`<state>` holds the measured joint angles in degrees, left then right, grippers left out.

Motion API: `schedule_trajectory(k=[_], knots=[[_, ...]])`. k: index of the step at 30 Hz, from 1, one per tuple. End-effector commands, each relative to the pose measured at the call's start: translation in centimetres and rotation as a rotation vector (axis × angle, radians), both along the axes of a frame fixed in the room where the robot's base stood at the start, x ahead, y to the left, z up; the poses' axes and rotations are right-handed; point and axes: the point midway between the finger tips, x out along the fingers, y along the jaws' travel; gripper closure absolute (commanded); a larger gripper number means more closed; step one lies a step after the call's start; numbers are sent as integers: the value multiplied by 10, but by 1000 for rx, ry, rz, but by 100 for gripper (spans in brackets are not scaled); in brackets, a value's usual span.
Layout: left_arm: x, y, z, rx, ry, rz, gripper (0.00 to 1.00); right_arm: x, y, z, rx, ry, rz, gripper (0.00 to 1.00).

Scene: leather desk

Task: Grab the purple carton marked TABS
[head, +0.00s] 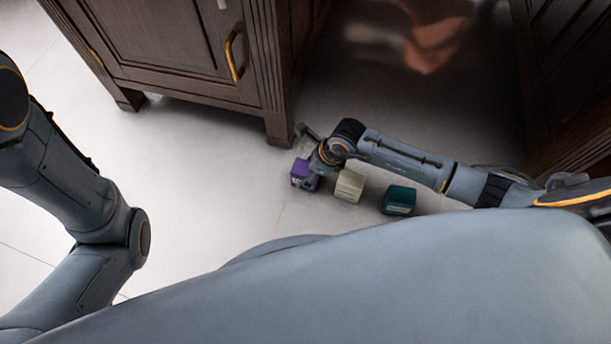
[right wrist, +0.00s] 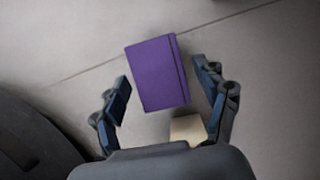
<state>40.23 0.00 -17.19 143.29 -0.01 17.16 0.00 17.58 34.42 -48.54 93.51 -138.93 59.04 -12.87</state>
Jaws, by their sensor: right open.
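The purple carton (head: 302,176) stands on the pale floor at the left end of a row of three boxes. Its plain purple face (right wrist: 158,74) shows in the right wrist view, slightly turned. My right gripper (head: 318,163) is at the carton, partly covering it in the head view. In the right wrist view the open fingers (right wrist: 163,82) appear on either side of the carton's lower part, with a gap at each side. Whether the tips are above it or level with it, I cannot tell. My left arm shows at the left, but its gripper is out of view.
A cream box (head: 349,186) stands just right of the carton, and its edge shows between the fingers in the wrist view (right wrist: 187,129). A teal box (head: 398,200) is further right. A dark wooden cabinet (head: 180,45) stands behind, its leg close to the gripper.

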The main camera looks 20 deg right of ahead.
Motion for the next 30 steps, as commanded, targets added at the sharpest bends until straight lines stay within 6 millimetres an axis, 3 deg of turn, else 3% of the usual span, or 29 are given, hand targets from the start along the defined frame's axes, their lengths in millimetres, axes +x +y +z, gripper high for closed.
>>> schedule_trajectory(k=[3,9,18,27,30], knots=[[0,0,-22,0,1,0,79,5,5,-19,1,-1,0,26],[0,0,-44,0,1,0,79,12,12,-40,1,1,-1,26],[0,0,-43,1,1,-1,79,13,13,-40,0,0,-1,28],[0,0,-43,1,1,-1,79,13,13,-40,0,0,-1,88],[0,0,-43,1,1,-1,79,13,13,-39,0,0,-1,88]])
